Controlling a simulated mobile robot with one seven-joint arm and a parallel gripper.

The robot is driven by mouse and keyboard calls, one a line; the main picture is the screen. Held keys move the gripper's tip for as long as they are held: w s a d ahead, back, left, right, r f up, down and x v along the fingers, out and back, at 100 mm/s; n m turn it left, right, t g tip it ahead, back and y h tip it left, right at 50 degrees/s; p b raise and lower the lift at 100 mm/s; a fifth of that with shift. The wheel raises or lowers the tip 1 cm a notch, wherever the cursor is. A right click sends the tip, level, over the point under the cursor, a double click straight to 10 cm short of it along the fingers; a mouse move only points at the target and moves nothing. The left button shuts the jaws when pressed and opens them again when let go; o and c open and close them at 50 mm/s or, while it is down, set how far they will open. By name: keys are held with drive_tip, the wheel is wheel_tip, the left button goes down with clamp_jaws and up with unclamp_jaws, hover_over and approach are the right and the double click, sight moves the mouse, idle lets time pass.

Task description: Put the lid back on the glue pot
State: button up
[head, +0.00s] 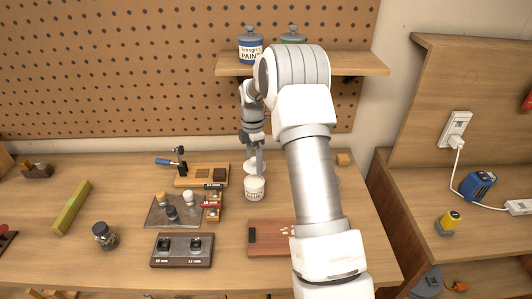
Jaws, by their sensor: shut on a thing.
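The glue pot (254,189) is a small white pot with dark lettering, upright on the wooden bench near the middle. My gripper (258,165) points down right above the pot, its fingers shut on a small white piece, the lid (249,166). The lid is close over the pot's mouth. At this size I cannot tell whether it touches the rim. My arm comes in from the lower right and hides part of the bench behind it.
Left of the pot are a wooden tool stand (188,181), a plate with small knobs (160,216) and a dark two-knob block (182,250). A reddish board (270,248) lies in front. A shelf (350,64) with paint cans (251,50) hangs behind. A dark jar (103,235) stands left.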

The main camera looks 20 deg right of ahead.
sight(254, 181)
drive_tip(key=shift+a+f, duration=0.1)
drive_tip(key=shift+a, duration=0.05)
drive_tip(key=shift+f+b, duration=1.9)
drive_tip(key=shift+f, duration=1.2)
drive_tip(key=shift+f+b, duration=0.15)
drive_tip(key=shift+b, duration=0.15)
drive_tip(key=o, duration=1)
drive_tip(key=shift+r+p, duration=2.15)
drive_tip(key=shift+r, duration=1.4)
